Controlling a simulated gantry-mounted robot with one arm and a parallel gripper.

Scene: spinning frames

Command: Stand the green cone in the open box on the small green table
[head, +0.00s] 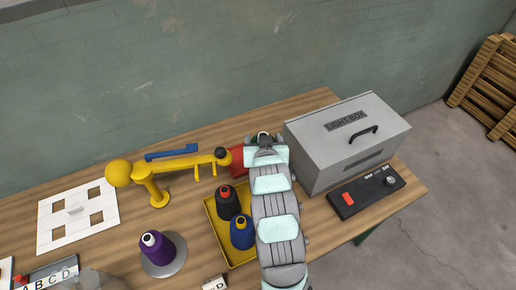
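My arm reaches across the wooden bench, and its end (264,141) is between the yellow tray and the grey light box. The arm hides my gripper's fingers, so I cannot tell whether they are open or shut, or what they hold. No green cone shows clearly; a small dark green patch is at the arm's end, too small to identify. A black cone with a red tip (228,204) and a blue cone (242,233) stand in the yellow tray (213,216), partly covered by my arm.
A grey light box (343,155), lid shut, stands right of my arm, with a black switch panel (365,193) before it. A purple cone (160,252) stands on a round plate. A yellow lever stand (156,190), red object (238,162) and white four-hole board (78,217) are left.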

